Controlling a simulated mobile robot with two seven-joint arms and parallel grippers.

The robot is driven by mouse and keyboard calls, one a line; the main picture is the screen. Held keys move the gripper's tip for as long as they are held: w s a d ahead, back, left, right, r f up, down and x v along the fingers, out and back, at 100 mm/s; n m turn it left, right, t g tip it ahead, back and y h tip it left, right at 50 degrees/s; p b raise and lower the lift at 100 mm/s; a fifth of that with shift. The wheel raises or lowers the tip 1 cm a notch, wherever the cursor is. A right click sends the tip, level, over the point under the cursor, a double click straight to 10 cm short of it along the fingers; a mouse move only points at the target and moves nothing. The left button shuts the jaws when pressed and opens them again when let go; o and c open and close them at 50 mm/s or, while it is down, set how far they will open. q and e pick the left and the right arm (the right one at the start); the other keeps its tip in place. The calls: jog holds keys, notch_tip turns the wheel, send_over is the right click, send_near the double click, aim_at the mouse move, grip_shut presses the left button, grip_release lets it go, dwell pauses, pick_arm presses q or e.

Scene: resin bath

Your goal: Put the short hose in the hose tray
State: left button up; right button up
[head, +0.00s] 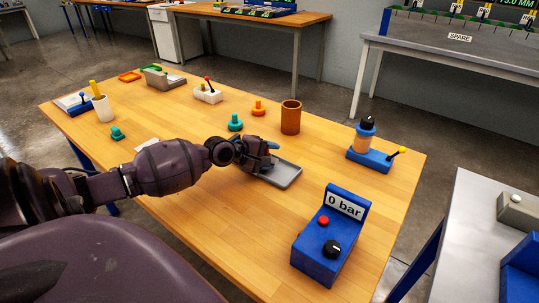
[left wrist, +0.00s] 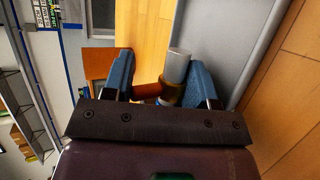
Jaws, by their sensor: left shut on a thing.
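My left gripper (head: 270,152) is over the far left part of a shallow grey tray (head: 288,180) on the wooden table. In the left wrist view its two blue fingers (left wrist: 163,78) are shut on a short piece, which I take for the short hose (left wrist: 176,68). That piece has a pale grey cylindrical end, a brass-coloured collar and a reddish-brown part between the fingers. The grey tray also shows beside it in the left wrist view (left wrist: 222,35). In the head view the gripper hides the piece. Whether it touches the tray, I cannot tell. My right gripper is not in view.
A brown cup (head: 290,118) stands just behind the tray, with teal (head: 235,123) and orange (head: 258,108) knobbed parts nearby. A blue pressure box (head: 325,245) reading "0 bar" is at the front right. A blue-based bottle stand (head: 370,158) is at the right.

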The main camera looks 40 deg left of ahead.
pick_arm(q)
jog(key=o, duration=0.7)
jog(key=shift+o, duration=0.2)
jog(key=shift+r, duration=0.15)
jog(key=p+v, duration=0.2)
jog(key=v, duration=1)
